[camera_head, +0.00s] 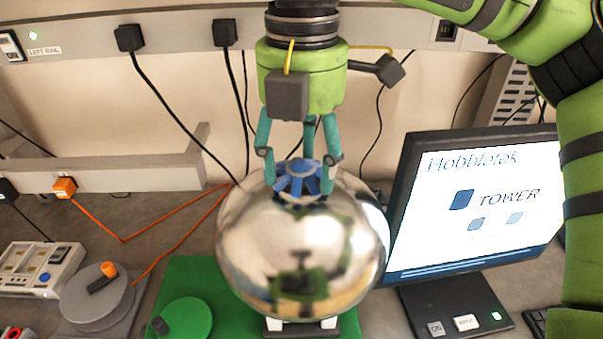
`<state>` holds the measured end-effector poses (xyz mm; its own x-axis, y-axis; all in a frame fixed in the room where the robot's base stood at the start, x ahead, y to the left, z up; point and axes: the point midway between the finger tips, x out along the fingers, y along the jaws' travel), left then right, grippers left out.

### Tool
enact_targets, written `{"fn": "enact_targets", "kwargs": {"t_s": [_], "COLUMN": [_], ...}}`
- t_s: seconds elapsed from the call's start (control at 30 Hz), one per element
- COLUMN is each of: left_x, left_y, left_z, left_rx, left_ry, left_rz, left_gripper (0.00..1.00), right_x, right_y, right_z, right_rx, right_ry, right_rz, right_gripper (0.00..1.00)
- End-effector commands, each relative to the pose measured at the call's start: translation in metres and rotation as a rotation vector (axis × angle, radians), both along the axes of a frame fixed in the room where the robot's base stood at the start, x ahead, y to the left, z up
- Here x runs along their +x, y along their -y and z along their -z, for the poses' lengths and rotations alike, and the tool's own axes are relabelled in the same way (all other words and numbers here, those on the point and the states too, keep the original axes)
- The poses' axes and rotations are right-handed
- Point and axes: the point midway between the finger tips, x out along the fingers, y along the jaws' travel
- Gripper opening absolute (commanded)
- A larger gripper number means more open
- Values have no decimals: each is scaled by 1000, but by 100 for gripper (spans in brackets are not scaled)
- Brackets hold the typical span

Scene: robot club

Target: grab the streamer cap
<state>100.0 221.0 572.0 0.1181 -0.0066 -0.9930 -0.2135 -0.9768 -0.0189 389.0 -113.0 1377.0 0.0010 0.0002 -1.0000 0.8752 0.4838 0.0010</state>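The streamer cap (298,181) is a blue, finned piece on top of a large shiny metal sphere (300,250). My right gripper (298,186) points down from above, its green body over the cap. Its teal fingers reach down around the cap, with fingertips at the cap's left and right sides and low near the sphere's top. The fingers partly cover the cap. I cannot tell whether the fingertips press on it or stand just clear. My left gripper is not in view.
The sphere stands over a green mat (230,275) on the bench. At left are a grey round device (97,296), a control box (40,268) and an orange cable (170,222). A rail with hanging black cables runs behind.

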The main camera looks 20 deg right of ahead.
Motion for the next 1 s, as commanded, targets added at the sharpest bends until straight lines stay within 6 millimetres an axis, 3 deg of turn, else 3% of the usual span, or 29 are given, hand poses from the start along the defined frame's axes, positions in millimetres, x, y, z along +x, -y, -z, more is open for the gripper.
{"fn": "enact_targets", "kwargs": {"t_s": [0.03,0.1,0.13,0.63,0.87,1.0], "left_x": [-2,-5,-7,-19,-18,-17], "left_y": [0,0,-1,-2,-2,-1], "left_z": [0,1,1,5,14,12], "left_rx": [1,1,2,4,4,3], "left_ry": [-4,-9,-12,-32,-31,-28], "left_rz": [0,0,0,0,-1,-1], "left_gripper": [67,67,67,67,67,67], "right_x": [0,0,0,0,-1,-26], "right_y": [0,0,0,-1,0,26], "right_z": [0,0,0,-8,-43,-66], "right_rx": [0,0,0,0,4,0], "right_ry": [0,0,0,0,1,8], "right_rz": [0,0,0,-1,-1,3], "right_gripper": [34,6,1,1,1,1]}}
